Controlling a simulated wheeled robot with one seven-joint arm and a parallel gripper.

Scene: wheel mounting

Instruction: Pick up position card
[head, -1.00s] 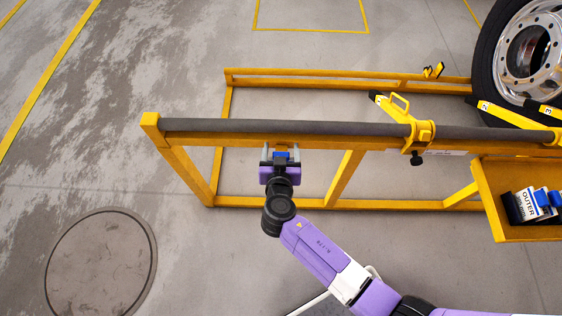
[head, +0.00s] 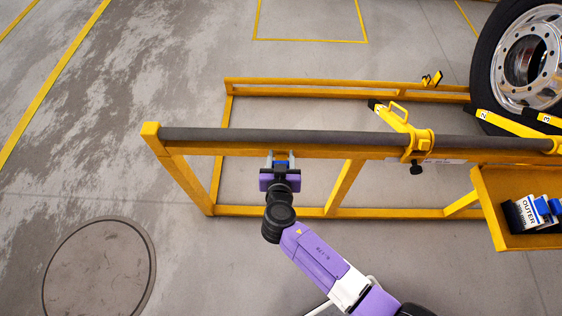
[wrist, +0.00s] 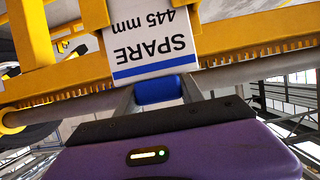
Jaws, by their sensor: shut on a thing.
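A white position card (wrist: 152,45) with a blue stripe reads "SPARE 445 mm", upside down in the wrist view. Its blue grip block (wrist: 158,90) sits between the fingers of my gripper (wrist: 160,92), which is shut on it. The card's upper part in that view is cut off by the picture edge. In the head view my gripper (head: 280,158) is at the near side of the yellow frame, just below the dark rail near its left end. Only a bit of blue shows between the fingers there; the card's face is hidden.
The yellow frame (head: 345,185) carries a long dark rail (head: 290,138) and a yellow clamp arm (head: 405,125). At right, a yellow tray (head: 488,215) holds a card reading "OUTER" (head: 527,212). A large wheel (head: 487,70) stands behind. Floor to the left is clear.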

